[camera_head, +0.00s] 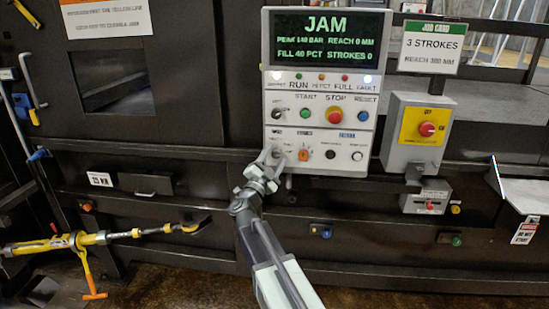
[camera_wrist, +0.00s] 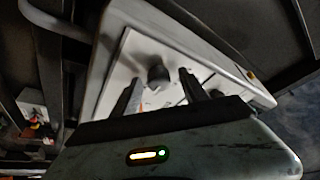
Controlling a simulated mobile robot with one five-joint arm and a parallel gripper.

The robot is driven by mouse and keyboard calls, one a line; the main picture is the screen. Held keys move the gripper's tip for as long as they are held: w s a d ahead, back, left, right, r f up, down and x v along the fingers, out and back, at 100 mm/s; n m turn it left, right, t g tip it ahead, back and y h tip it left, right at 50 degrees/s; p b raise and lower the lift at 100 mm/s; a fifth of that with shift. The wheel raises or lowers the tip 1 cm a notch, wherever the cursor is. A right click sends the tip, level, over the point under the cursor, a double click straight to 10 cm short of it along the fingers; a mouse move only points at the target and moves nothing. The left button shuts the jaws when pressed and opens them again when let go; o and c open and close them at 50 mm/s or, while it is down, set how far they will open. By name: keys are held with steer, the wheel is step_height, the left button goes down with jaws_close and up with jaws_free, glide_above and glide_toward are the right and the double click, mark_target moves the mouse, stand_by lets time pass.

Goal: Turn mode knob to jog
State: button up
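The white control panel (camera_head: 318,90) stands in the middle of the head view, with a screen reading JAM. My gripper (camera_head: 270,160) is at its lower left corner, in front of a knob that it mostly hides in that view. In the wrist view a dark round knob (camera_wrist: 158,76) stands out from the pale panel face (camera_wrist: 130,60). My gripper's two fingers are apart, one to each side of the knob in the picture. I cannot tell whether either finger touches it. The knob's setting and its label are too small to read.
An orange knob (camera_head: 304,154) and a black knob (camera_head: 331,154) sit just right of my gripper. A yellow box with a red button (camera_head: 427,129) is farther right.

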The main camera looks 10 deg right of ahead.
steer(key=b+v, duration=0.2)
steer(key=v, duration=0.5)
steer(key=shift+s+a+f, duration=0.15)
steer(key=shift+s+a, duration=0.1)
steer(key=shift+s, duration=0.05)
